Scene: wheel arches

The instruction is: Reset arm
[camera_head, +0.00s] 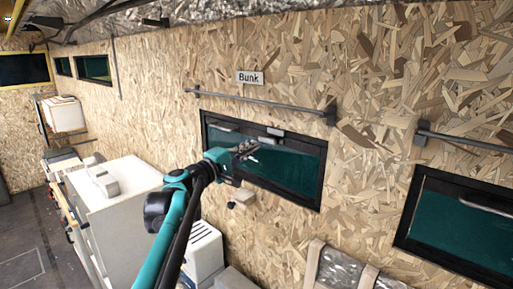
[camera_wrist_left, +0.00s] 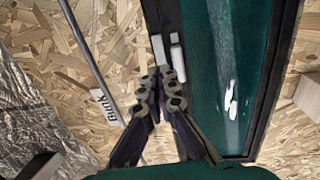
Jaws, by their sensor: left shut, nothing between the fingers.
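My left arm, teal and black, reaches up from the bottom of the head view. Its gripper (camera_head: 245,150) is in front of the dark-framed window (camera_head: 290,168) under the "Bunk" sign (camera_head: 250,78). In the left wrist view the two fingers of the left gripper (camera_wrist_left: 158,78) are shut together with nothing between them. They point at the window's frame beside a small white-grey latch (camera_wrist_left: 177,58). I cannot tell whether the fingertips touch the window. My right gripper is not in view.
A metal rail (camera_head: 262,103) runs along the chipboard wall above the window. A second window (camera_head: 460,222) is at the right. A white cabinet (camera_head: 112,200) and a white slotted box (camera_head: 203,252) stand at the left. Floor (camera_head: 22,265) shows clear at the far left.

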